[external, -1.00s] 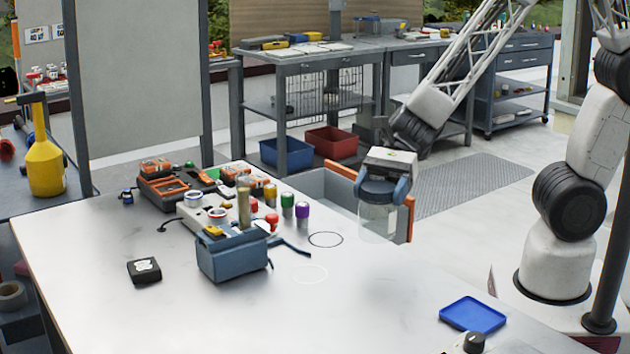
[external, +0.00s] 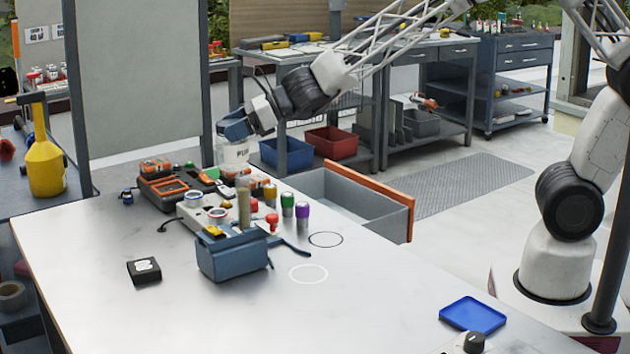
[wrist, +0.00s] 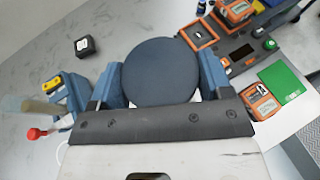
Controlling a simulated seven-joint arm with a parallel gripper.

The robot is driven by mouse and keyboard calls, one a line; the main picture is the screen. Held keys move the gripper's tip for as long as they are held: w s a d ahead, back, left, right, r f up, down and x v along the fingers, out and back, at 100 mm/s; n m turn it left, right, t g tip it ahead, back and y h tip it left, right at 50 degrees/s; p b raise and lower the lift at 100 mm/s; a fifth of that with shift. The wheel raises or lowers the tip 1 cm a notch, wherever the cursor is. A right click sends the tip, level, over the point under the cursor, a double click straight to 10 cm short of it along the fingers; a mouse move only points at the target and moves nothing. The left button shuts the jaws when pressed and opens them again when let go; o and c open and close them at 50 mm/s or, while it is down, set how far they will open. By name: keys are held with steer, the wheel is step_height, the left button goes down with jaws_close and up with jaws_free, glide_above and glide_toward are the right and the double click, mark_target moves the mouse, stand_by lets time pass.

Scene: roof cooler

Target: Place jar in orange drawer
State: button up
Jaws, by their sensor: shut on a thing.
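The jar (external: 234,153) looks pale with dark lettering and hangs below my gripper (external: 235,129) in the external view. My gripper is shut on the jar around its dark round lid (wrist: 160,72), which fills the space between the blue fingers in the wrist view. The jar is near the far edge of the white table, behind the cluster of tools. The orange drawer (external: 372,184) is pulled open at the table's far right side, to the right of the jar. Its grey inside looks empty where visible.
A blue tool caddy (external: 232,257) stands mid-table. Orange-black tools (external: 165,186) and several coloured small bottles (external: 302,211) are close by. A black box (external: 144,270) is at left and a blue tray (external: 472,315) at right. A grey panel (external: 140,80) stands behind.

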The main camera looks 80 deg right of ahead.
steer(key=w+d+r+m+h, duration=0.1)
steer(key=w+d+m+h, duration=0.3)
steer(key=w+d, duration=0.3)
steer(key=d, duration=0.3)
steer(key=shift+d+r+t+h, duration=0.15)
steer(key=shift+r+t+h, duration=0.15)
steer(key=shift+t, duration=0.1)
steer(key=shift+w, duration=0.1)
steer(key=a, duration=0.7)
stand_by(0.5)
